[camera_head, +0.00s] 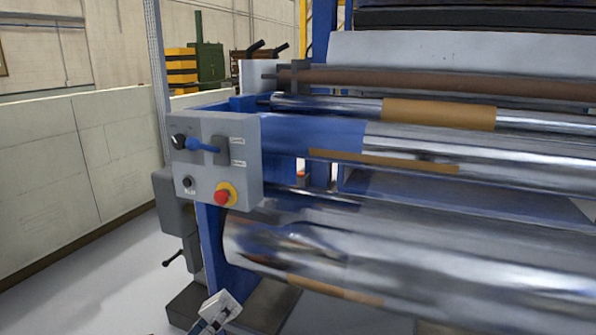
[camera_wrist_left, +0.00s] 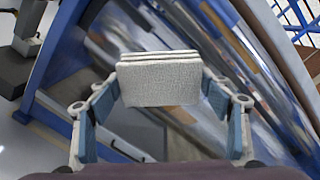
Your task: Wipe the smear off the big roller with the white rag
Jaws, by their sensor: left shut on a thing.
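My left gripper (camera_wrist_left: 160,105) is shut on the folded white rag (camera_wrist_left: 158,82), which sits between its two blue-padded fingers in the left wrist view. In the head view the rag (camera_head: 222,303) and the left gripper (camera_head: 212,318) show at the bottom, left of centre, below and in front of the big roller (camera_head: 430,255). The big roller is shiny metal and spans the lower right. Brownish and dark patches show near its left end, but I cannot tell smear from reflection. The rag appears apart from the roller. My right gripper is not in view.
A grey control box (camera_head: 215,150) with a red button (camera_head: 222,197) is mounted on the blue frame (camera_head: 228,255) above the gripper. Other rollers (camera_head: 480,150) lie above the big one. Open floor (camera_head: 80,290) is at the left.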

